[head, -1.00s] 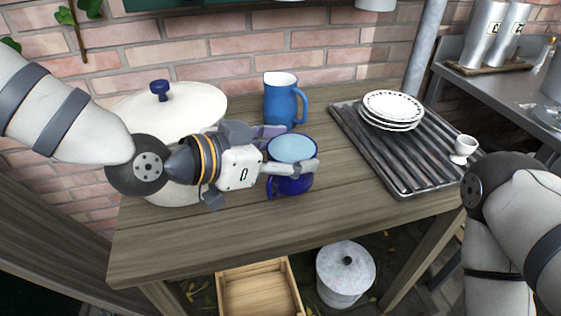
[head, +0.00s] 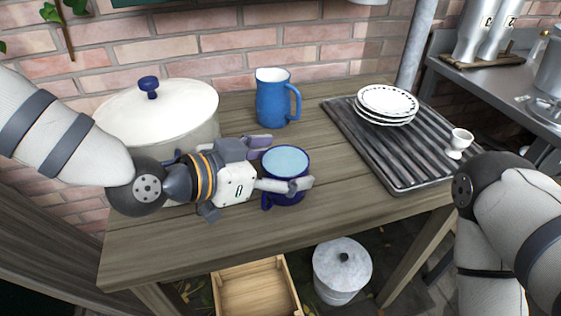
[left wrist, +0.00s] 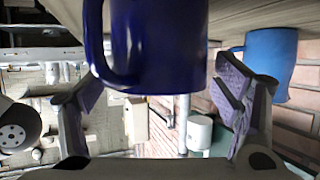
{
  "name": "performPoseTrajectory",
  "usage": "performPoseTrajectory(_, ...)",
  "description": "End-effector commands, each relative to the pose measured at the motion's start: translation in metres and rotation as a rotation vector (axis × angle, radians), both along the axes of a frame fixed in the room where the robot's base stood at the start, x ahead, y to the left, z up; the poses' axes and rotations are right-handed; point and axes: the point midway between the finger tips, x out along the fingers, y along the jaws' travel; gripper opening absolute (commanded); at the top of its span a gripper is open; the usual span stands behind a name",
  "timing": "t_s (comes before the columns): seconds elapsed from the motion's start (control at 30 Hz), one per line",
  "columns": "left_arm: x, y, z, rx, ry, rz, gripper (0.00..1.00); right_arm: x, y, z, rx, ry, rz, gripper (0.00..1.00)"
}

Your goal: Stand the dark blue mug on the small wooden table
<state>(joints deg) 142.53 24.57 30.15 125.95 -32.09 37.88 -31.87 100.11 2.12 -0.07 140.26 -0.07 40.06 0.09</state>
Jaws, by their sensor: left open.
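The dark blue mug (head: 285,170) has a pale blue inside. It is upright and appears to stand on the wooden table (head: 330,225) near its front middle, handle toward the front left. My left gripper (head: 284,164) is open, with one finger behind the mug and one in front of it. My right gripper is out of view; only my right arm shows.
A lidded cream pot (head: 170,110) stands left, close by my left arm. A blue jug (head: 272,100) is behind the mug. A ribbed tray (head: 400,172) with plates (head: 387,102) and a white cup (head: 459,142) is to the right. A crate (head: 255,290) and bin (head: 342,272) sit below.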

Motion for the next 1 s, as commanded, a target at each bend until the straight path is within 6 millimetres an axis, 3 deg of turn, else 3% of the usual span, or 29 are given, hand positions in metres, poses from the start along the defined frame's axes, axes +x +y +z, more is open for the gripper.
performPoseTrajectory(0.23, -0.028, 0.034, 0.026, -0.003, -0.009, 0.003, 0.83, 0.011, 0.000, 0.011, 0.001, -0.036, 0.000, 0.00)
performPoseTrajectory(0.4, -0.042, 0.051, 0.033, -0.002, -0.006, 0.003, 0.83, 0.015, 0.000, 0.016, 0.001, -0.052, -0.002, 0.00)
performPoseTrajectory(1.0, -0.045, 0.053, 0.031, -0.001, -0.001, 0.000, 0.83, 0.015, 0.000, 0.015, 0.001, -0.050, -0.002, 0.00)
